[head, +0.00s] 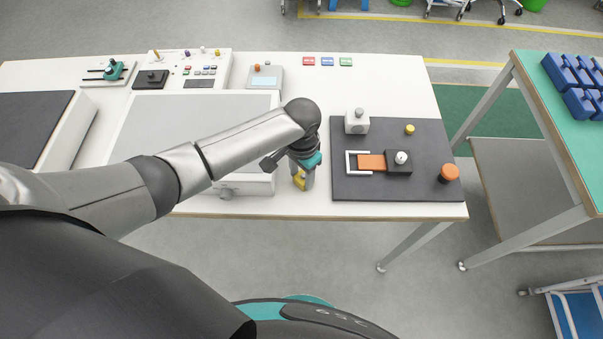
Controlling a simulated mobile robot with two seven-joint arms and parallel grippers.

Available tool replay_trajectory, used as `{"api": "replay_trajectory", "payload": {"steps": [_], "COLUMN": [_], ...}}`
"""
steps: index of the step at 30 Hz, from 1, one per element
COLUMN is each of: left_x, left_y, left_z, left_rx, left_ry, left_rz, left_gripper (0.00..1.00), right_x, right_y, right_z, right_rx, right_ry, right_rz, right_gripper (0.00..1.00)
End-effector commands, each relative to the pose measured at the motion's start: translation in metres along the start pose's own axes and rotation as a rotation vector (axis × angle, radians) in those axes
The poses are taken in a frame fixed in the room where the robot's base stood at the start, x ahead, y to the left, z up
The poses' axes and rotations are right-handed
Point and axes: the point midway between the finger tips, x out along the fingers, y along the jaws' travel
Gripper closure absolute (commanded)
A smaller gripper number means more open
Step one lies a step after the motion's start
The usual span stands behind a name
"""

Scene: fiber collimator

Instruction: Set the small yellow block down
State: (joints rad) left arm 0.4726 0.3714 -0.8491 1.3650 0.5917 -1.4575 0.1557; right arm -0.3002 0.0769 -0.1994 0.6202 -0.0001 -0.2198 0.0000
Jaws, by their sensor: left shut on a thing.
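My left gripper (303,178) points down over the white table (400,83) near its front edge, between the grey box and the dark mat. It is shut on a small yellow block (300,180), which shows between the fingers. The gripper hides part of the block, and I cannot tell whether the block touches the table top. My right gripper is not in view.
The dark mat (348,190) to the right holds an orange piece (371,162), an orange knob (449,173), a small yellow piece (409,129) and a white cube (356,122). A large grey box (240,186) stands left. White table top behind the mat is clear.

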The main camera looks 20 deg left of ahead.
Motion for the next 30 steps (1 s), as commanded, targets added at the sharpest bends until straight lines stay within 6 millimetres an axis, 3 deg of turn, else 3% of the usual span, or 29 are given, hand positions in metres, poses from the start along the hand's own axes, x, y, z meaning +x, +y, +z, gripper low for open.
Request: {"api": "replay_trajectory", "payload": {"steps": [1,2,9,20,30], "left_x": [0.002,0.003,0.002,-0.004,-0.072], "left_y": [0.0,0.0,0.0,0.0,0.0], "left_z": [0.0,0.0,0.0,0.0,-0.001], "left_rx": [0.0,0.0,0.0,0.0,0.0], "left_ry": [-0.001,-0.001,-0.001,0.001,0.003], "left_rz": [0.001,0.001,0.0,-0.001,0.0], "left_gripper": [1.0,0.5,0.23,0.21,0.21], "right_x": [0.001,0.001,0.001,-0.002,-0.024], "right_y": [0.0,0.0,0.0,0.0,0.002], "right_z": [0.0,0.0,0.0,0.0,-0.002], "right_rx": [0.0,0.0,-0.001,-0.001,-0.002], "right_ry": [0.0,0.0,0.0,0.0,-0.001], "right_rz": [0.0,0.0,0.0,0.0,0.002], "right_gripper": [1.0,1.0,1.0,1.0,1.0]}}
